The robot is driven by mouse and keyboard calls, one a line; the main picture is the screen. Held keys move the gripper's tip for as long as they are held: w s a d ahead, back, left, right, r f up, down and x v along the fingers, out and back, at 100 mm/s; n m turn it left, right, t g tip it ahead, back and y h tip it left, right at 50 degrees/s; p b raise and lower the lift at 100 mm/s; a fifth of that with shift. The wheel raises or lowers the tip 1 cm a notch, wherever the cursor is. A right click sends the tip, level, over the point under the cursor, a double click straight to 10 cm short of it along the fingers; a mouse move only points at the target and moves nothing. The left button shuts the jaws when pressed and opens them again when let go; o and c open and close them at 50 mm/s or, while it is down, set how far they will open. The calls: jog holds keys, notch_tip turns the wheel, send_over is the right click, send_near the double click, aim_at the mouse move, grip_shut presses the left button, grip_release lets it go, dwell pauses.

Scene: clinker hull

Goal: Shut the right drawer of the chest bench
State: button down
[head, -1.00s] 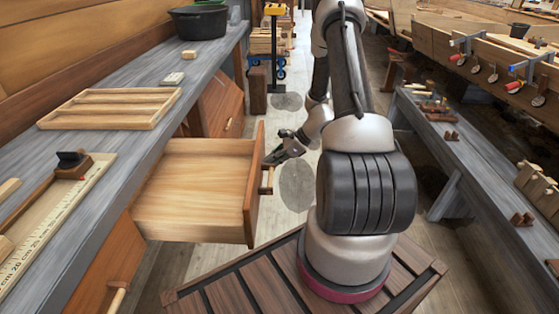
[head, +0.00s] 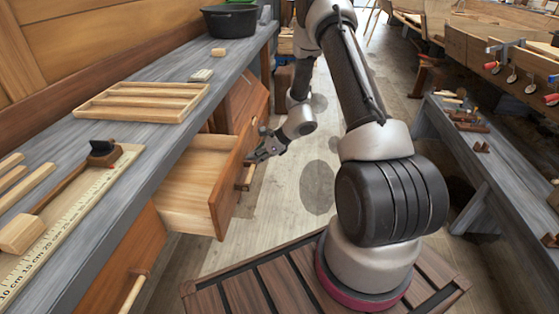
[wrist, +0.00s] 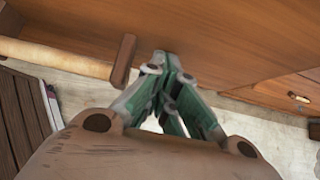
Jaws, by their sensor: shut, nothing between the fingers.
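The open drawer (head: 189,192) of the chest bench sticks partway out from under the grey bench top and looks empty. Its reddish wooden front (head: 232,178) carries a pale bar handle (head: 246,177). My gripper (head: 252,157) is at the outer face of that front, beside the handle's far end. In the wrist view my gripper (wrist: 168,58) is shut and empty, its fingertips at the wooden front (wrist: 225,45), just right of the handle's dark post (wrist: 123,60). Whether the tips touch the wood is hard to tell.
The bench top (head: 150,150) holds a slatted wooden tray (head: 140,117), a ruler (head: 62,218), a plane-like tool (head: 103,150) and a black tub (head: 230,20). A nearer bench front (head: 125,260) has its own handle. Another bench (head: 490,165) stands right. Floor between is clear.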

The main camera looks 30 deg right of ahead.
send_over(213, 166)
jog(key=shift+s, duration=0.25)
jog(key=shift+w+a, duration=0.1)
jog(key=shift+a+r, duration=0.1)
